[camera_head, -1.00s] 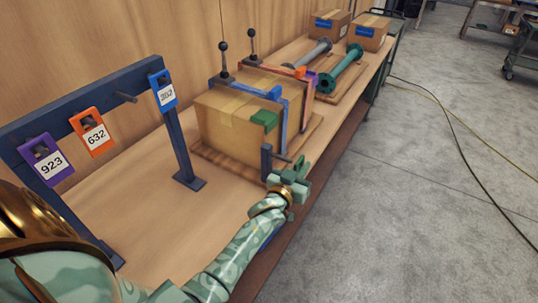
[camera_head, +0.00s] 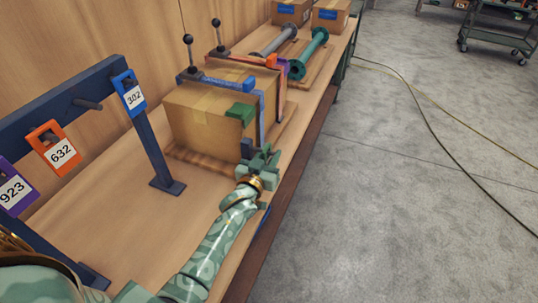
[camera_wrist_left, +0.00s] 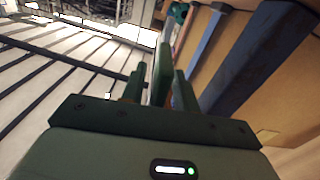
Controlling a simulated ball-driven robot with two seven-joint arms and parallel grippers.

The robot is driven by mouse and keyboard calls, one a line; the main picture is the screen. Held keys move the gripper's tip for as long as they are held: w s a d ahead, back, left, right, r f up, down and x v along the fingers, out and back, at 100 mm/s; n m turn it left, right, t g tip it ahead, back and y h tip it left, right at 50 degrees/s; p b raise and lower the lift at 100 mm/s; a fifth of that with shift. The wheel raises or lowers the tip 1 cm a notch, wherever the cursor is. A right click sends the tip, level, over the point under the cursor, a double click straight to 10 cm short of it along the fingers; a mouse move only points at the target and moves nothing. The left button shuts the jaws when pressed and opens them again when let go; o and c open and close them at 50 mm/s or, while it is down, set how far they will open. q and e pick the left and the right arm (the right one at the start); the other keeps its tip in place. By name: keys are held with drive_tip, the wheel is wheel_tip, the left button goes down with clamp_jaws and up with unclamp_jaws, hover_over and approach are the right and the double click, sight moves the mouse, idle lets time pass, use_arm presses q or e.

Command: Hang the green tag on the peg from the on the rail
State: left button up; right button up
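In the left wrist view, a flat green plate (camera_wrist_left: 162,75), seen nearly edge-on and apparently the green tag, stands between the fingers of my left gripper (camera_wrist_left: 158,88). A narrow gap shows on its left side, so the fingers look open around it. The dark blue rail (camera_head: 60,103) has a bare peg (camera_head: 88,104) between the orange tag (camera_head: 55,148) and the blue tag (camera_head: 129,93). My right gripper is out of view.
A purple tag (camera_head: 14,188) hangs at the rail's left end. Flanged pipes (camera_head: 309,54) lie behind. The bench between rail and box is mostly clear.

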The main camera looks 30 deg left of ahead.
use_arm(q)
drive_tip(key=shift+d, duration=0.15)
drive_tip(key=shift+b, duration=0.3)
drive_tip(key=s+p, duration=0.3)
drive_tip(key=s, duration=1.3)
drive_tip(key=shift+s+d, duration=0.15)
drive_tip(key=shift+s, duration=0.05)
drive_tip(key=shift+f, duration=0.1)
